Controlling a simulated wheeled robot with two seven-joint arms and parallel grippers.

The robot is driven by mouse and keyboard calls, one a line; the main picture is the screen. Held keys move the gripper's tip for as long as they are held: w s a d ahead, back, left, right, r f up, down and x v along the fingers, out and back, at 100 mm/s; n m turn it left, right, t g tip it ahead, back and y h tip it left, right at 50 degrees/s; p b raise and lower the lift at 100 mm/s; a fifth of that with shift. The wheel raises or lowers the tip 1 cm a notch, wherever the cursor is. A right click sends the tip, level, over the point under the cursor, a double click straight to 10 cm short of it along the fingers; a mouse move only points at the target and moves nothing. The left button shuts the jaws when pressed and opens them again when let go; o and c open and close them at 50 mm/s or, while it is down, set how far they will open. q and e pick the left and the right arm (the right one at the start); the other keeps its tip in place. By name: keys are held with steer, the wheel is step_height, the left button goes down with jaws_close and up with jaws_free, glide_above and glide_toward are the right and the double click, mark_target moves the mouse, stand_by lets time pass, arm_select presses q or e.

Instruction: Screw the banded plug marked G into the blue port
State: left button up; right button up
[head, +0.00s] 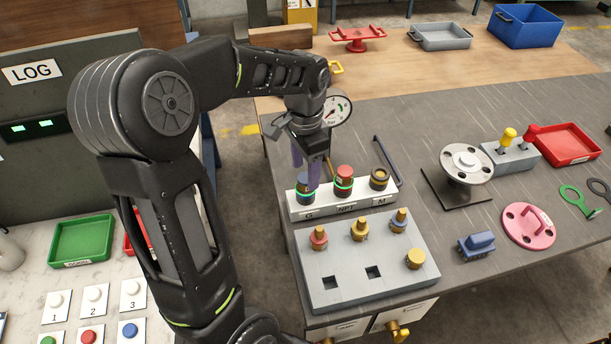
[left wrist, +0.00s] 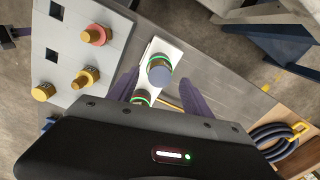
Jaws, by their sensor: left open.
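A pale block (head: 343,205) has positions labelled G, NPT and M. A red-topped piece (head: 344,176) with a green ring stands at NPT.

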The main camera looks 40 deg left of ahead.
mark_target(305, 177)
arm_select(q)
step_height(305, 177, up, 5)
stand_by(0.8)
